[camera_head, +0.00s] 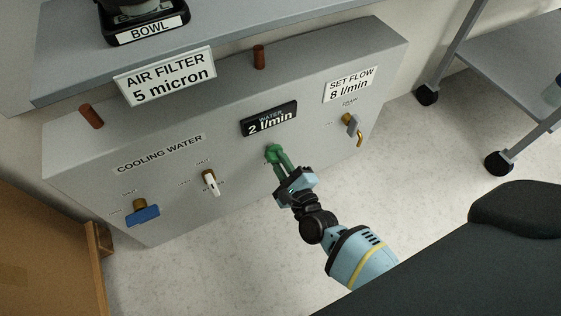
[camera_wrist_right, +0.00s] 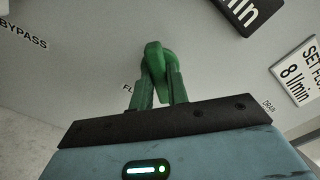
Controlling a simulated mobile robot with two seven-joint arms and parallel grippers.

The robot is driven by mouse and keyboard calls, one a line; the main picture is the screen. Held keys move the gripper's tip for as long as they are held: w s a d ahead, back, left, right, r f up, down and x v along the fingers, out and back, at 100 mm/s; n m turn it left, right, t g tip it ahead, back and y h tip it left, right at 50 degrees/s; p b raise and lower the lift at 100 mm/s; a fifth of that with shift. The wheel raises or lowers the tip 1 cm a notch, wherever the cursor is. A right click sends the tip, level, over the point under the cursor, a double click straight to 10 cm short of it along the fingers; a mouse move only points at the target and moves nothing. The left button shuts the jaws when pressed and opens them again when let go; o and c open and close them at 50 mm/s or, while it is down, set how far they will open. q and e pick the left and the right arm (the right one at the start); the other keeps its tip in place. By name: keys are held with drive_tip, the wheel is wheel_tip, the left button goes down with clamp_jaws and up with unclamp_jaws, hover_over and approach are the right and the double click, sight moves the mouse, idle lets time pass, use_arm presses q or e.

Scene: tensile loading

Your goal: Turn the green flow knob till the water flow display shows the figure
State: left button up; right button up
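The green flow knob (camera_head: 272,151) is on the front of the grey cooling water panel, below the water display. It also shows in the wrist view (camera_wrist_right: 153,54). The black water flow display (camera_head: 269,119) reads 2 l/min. The set flow sign (camera_head: 350,84) reads 8 l/min. My right gripper (camera_head: 279,161) reaches the knob from the lower right. In the wrist view its two greenish fingers (camera_wrist_right: 158,78) close in on the knob from both sides and appear to grip it. The fingers partly hide the knob. My left gripper is out of view.
On the panel (camera_head: 100,160) are a blue-handled valve (camera_head: 145,215), a white-handled valve (camera_head: 209,183) and a drain valve (camera_head: 352,124). An air filter sign (camera_head: 165,76) stands above. A wheeled cart (camera_head: 510,65) is at right, a brown wooden piece (camera_head: 45,245) at lower left.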

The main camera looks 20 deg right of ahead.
drive_tip(key=shift+n, duration=0.3)
clamp_jaws()
drive_tip(key=n+p, duration=0.1)
drive_tip(key=n, duration=0.3)
drive_tip(key=shift+n, duration=0.3)
drive_tip(key=n+p, duration=0.3)
drive_tip(key=n, duration=1.5)
drive_tip(key=shift+f+n, duration=0.15)
drive_tip(key=shift+n, duration=0.15)
drive_tip(key=o, duration=0.8)
unclamp_jaws()
